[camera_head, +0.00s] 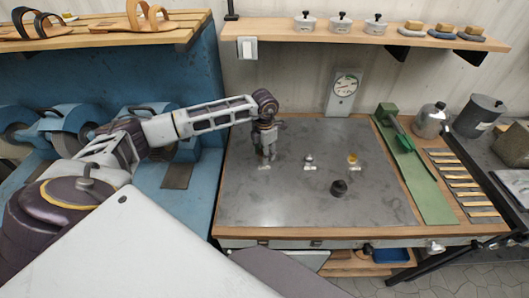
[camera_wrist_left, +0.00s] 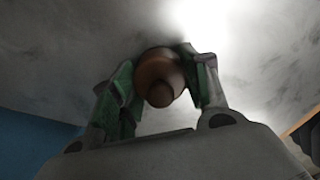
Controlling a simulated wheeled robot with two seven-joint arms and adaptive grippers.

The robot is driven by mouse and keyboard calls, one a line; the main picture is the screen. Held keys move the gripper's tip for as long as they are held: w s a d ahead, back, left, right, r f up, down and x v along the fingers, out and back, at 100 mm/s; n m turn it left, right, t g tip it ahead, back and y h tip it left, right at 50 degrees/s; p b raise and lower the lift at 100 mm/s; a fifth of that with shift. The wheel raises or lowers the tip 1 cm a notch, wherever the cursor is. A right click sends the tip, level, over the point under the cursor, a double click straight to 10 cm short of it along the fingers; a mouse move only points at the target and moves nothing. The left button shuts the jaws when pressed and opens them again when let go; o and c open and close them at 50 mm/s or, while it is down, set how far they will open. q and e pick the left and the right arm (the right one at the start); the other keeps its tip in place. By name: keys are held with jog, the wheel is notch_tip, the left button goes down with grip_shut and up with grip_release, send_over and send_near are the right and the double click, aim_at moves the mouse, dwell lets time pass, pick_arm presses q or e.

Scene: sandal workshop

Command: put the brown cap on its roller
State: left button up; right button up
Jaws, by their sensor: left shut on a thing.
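The brown cap (camera_wrist_left: 160,80) shows in the left wrist view between the green-padded fingers of my left gripper (camera_wrist_left: 160,90), which is shut on it. In the head view my left gripper (camera_head: 266,156) points down over the left part of the grey work mat, and hides the cap. A small pale fitting (camera_head: 264,167) shows just below the gripper; whether the cap touches it I cannot tell. Two similar small rollers stand to the right: one with a grey-white top (camera_head: 309,162) and one with a yellowish top (camera_head: 353,161). My right gripper is not in view.
A dark round knob-like piece (camera_head: 338,188) sits on the grey mat (camera_head: 290,205), right of my gripper. A green strip (camera_head: 428,185) lies along the right side. A shelf (camera_head: 365,37) with pots hangs behind. The front of the mat is clear.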

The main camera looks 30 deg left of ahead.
pick_arm(q)
jog(key=o, duration=1)
jog(key=shift+r, duration=0.1)
jog(key=shift+r, duration=5.9)
